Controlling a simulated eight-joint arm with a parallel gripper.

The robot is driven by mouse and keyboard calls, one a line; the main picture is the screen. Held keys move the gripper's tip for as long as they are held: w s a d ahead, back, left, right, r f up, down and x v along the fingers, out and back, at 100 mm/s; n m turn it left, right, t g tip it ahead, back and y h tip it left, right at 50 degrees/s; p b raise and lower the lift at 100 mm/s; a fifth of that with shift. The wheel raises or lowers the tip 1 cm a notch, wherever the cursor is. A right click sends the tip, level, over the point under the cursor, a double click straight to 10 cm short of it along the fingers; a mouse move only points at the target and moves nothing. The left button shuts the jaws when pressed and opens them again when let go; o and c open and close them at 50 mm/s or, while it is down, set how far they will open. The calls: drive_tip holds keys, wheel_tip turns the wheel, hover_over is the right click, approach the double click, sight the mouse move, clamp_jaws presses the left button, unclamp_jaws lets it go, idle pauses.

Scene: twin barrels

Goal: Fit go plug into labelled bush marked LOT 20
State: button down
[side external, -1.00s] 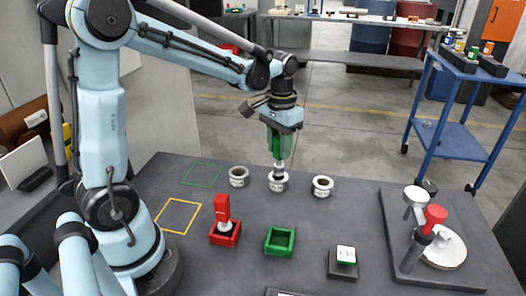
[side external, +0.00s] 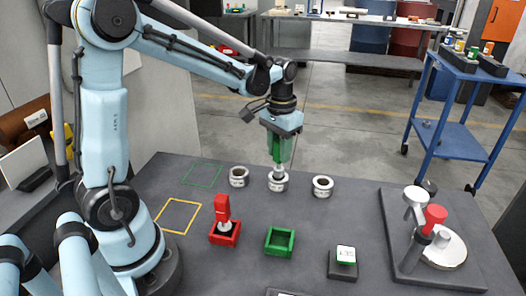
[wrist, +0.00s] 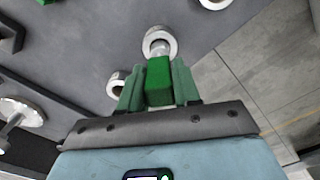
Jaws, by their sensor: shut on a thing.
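My gripper (side external: 281,150) is shut on the green handle of the go plug (side external: 277,147), which hangs about upright with its silver end down. The plug's end meets the top of the middle bush (side external: 278,184), a pale metal ring on the table; how far it is inside the bore is hard to tell. In the wrist view the green handle (wrist: 159,85) sits between both fingers, with the middle bush (wrist: 171,45) just beyond. Two similar bushes stand at left (side external: 238,178) and right (side external: 322,188). Their labels are too small to read.
A red-handled plug (side external: 222,208) stands in a red tray (side external: 225,240). Green and yellow outlines mark the table.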

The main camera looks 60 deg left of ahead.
drive_tip(key=shift+f, duration=1.5)
drive_tip(key=c, duration=0.7)
unclamp_jaws()
drive_tip(key=shift+r, duration=0.15)
wheel_tip(320, 180, up, 12)
drive_tip(key=shift+f, duration=0.1)
drive_tip(key=shift+s+d+t, duration=0.3)
drive_tip(key=shift+s+d, duration=0.1)
drive_tip(key=shift+s+d+f+m+t, duration=0.3)
drive_tip(key=shift+s+d+f+t, duration=0.4)
drive_tip(key=shift+s+d+t, duration=0.5)
drive_tip(key=shift+s+d+f+m+t, duration=0.3)
drive_tip(key=shift+s+d+f+t, duration=0.6)
drive_tip(key=shift+s, duration=0.5)
drive_tip(key=shift+s+d+f+m+t, duration=0.3)
drive_tip(key=shift+s+d+f+t, duration=0.25)
drive_tip(key=shift+s+d+t, duration=0.7)
